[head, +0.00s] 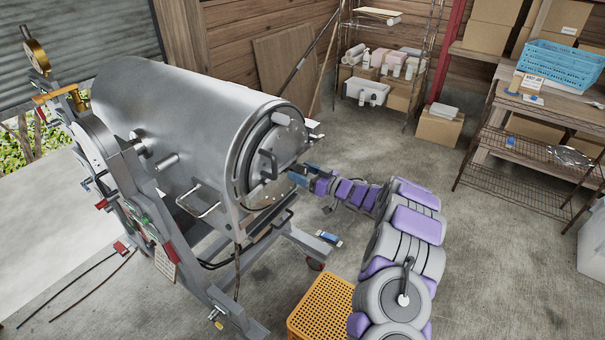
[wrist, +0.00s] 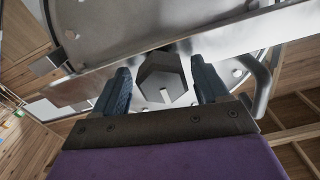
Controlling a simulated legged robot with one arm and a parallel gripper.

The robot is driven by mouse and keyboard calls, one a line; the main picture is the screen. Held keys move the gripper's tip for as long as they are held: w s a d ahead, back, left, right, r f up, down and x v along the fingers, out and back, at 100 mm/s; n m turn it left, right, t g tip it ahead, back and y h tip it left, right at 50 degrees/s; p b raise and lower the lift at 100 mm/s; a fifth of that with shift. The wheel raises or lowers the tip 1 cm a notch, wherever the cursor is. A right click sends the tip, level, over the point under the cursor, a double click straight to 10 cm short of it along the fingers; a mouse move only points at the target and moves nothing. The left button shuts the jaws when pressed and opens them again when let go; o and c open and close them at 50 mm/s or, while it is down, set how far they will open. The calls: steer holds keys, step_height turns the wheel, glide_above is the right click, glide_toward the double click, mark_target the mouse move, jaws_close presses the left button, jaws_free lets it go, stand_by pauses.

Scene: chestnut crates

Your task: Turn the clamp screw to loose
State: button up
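A large grey metal drum (head: 175,115) lies on its side on a stand, with a round lid (head: 270,150) on its near end. In the wrist view, a dark, angular clamp screw head (wrist: 158,80) with a pale mark sits at a metal crossbar (wrist: 225,38) over the lid. My gripper (wrist: 160,68) is open, its two blue fingers on either side of the screw head. A gap shows at the left finger; contact at the right is unclear. In the head view my gripper (head: 299,176) is at the lid's right side, and the screw is hidden.
A yellow perforated crate (head: 318,307) stands on the floor below my arm. A curved metal handle (wrist: 262,88) is close to the right finger. Shelves with a blue basket (head: 561,68) stand at the right.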

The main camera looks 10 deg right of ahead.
steer(key=shift+d, duration=0.25)
steer(key=c, duration=0.3)
steer(key=shift+a, duration=0.4)
steer(key=c, duration=0.6)
steer(key=shift+o, duration=0.2)
steer(key=shift+d, duration=0.1)
